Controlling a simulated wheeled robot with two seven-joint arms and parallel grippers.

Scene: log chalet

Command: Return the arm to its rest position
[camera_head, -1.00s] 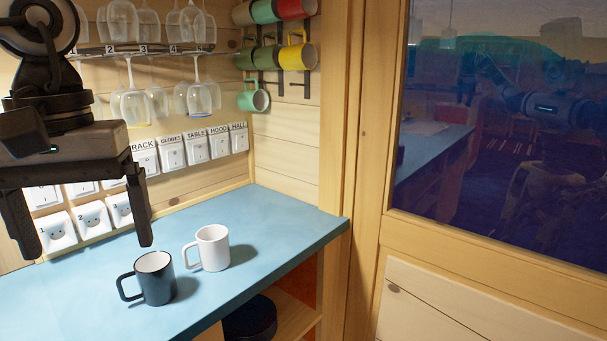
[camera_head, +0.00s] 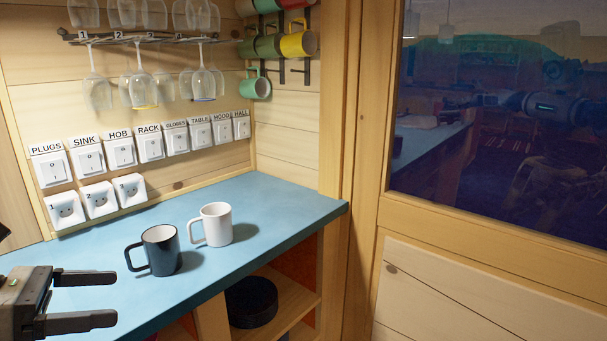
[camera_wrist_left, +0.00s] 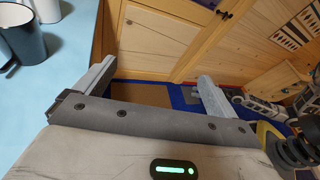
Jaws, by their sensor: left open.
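My left gripper (camera_head: 98,299) is in the lower left corner of the head view, level with the front edge of the blue counter (camera_head: 285,205). Its two fingers are apart with nothing between them, and they point right. In the left wrist view, the open fingers (camera_wrist_left: 158,88) also have nothing between them, with wooden cabinet fronts and a blue floor beyond. The dark mug (camera_head: 161,252) and the white mug (camera_head: 217,226) stand upright on the counter, apart from the gripper. My right gripper cannot be made out.
Labelled switches (camera_head: 120,152) and sockets (camera_head: 98,200) line the wall. Glasses hang from a rack (camera_head: 140,39), and several mugs hang on hooks (camera_head: 282,75). A round black object (camera_head: 251,301) sits on the shelf below the counter. A window (camera_head: 500,120) is at the right.

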